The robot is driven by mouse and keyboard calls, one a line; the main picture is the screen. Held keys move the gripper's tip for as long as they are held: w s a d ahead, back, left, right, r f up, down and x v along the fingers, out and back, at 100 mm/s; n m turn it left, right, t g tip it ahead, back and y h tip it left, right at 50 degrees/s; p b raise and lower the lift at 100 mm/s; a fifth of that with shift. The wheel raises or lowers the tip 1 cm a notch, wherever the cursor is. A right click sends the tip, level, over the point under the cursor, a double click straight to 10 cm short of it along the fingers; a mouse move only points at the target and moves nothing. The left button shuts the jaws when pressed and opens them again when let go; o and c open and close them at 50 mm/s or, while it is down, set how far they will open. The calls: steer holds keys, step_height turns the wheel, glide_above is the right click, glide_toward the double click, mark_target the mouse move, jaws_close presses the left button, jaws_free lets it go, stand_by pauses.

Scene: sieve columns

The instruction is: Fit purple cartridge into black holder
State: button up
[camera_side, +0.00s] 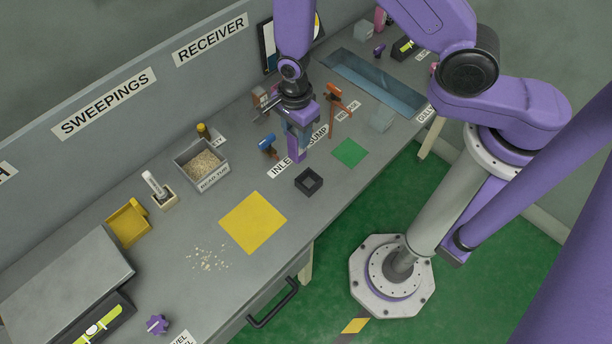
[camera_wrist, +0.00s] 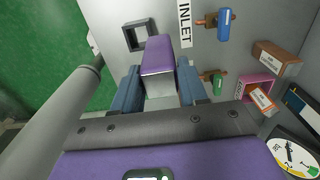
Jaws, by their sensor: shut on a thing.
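The purple cartridge (camera_side: 296,154) hangs upright from my gripper (camera_side: 297,132) above the grey bench. In the wrist view my gripper (camera_wrist: 158,82) has its two blue fingers shut on the sides of the purple cartridge (camera_wrist: 158,54). The black holder (camera_side: 309,184) is a small square open-topped box on the bench, below and slightly right of the cartridge in the side view. In the wrist view the holder (camera_wrist: 138,36) lies just beyond the cartridge's end, up and to the left, and looks empty. The cartridge is apart from the holder.
A green square (camera_side: 350,153) and a yellow square (camera_side: 253,222) lie either side of the holder. A grain-filled box (camera_side: 202,165) stands left. The bench's front edge is close to the holder.

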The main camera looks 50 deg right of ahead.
steer(key=s+f, duration=0.4)
steer(key=f, duration=0.4)
steer(key=shift+s+f, duration=0.15)
steer(key=shift+f, duration=0.25)
steer(key=shift+a+f, duration=0.1)
steer(key=o, duration=1.2)
step_height(320, 180, up, 12)
steer(key=shift+r, duration=0.2)
